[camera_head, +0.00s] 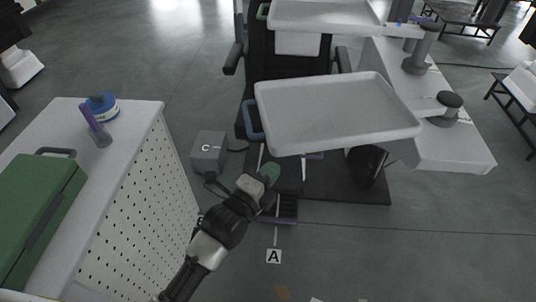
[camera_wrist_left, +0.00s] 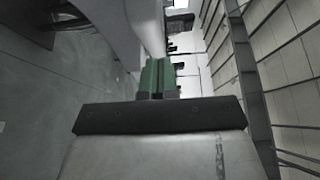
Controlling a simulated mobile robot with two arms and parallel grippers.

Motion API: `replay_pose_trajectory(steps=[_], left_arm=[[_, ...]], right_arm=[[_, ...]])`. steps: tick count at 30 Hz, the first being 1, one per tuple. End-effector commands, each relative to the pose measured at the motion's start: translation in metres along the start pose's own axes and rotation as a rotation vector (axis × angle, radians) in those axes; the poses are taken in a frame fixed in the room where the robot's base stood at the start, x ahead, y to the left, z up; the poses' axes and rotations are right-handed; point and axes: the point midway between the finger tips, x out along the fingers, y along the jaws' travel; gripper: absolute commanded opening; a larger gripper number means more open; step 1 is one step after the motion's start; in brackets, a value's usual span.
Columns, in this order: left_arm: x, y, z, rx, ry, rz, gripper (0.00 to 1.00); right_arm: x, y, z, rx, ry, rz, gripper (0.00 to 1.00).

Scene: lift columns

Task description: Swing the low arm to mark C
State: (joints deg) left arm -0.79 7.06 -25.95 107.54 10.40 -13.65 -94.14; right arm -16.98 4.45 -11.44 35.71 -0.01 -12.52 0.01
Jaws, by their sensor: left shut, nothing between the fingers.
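The low arm carries a white rectangular tray (camera_head: 335,112), joined at its right to a short grey pivot (camera_head: 448,108) on a white base. Mark C (camera_head: 206,148) is a letter on a grey box left of the tray. Mark A (camera_head: 273,256) is on a plate on the floor; mark B (camera_head: 200,221) is mostly hidden behind my arm. My left gripper (camera_head: 269,173) is shut and empty, with green fingertips near the tray's front left corner; I cannot tell whether they touch. The wrist view shows the green fingers (camera_wrist_left: 158,76) together beside a white surface. My right gripper is out of view.
A second, higher white tray (camera_head: 325,16) hangs behind on its own taller pivot (camera_head: 424,48). A dark chair (camera_head: 285,65) stands behind the low tray. At left, a white perforated cabinet (camera_head: 135,185) holds a green case (camera_head: 38,205) and blue tape roll (camera_head: 103,107). Floor at lower right is mostly clear.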

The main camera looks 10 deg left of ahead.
Motion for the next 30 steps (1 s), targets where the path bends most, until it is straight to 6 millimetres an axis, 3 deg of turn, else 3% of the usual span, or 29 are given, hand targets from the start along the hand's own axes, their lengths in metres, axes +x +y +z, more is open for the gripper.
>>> replay_pose_trajectory(steps=[3, 9, 22, 26, 30], left_arm=[[0.017, -0.002, 0.012, 0.004, -0.001, 0.001, 0.00], [0.030, -0.001, 0.026, 0.001, 0.000, 0.000, 0.00], [0.033, 0.001, 0.029, 0.000, -0.001, 0.001, 0.00], [0.041, 0.004, 0.040, 0.005, 0.003, -0.001, 0.00], [0.061, 0.008, 0.069, 0.011, 0.004, -0.002, 0.00]], right_arm=[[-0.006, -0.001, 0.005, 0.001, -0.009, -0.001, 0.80], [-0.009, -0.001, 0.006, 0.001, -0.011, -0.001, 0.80], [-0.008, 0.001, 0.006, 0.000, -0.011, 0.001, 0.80], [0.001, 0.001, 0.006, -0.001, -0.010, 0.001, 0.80], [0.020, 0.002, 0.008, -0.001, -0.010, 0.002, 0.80]])
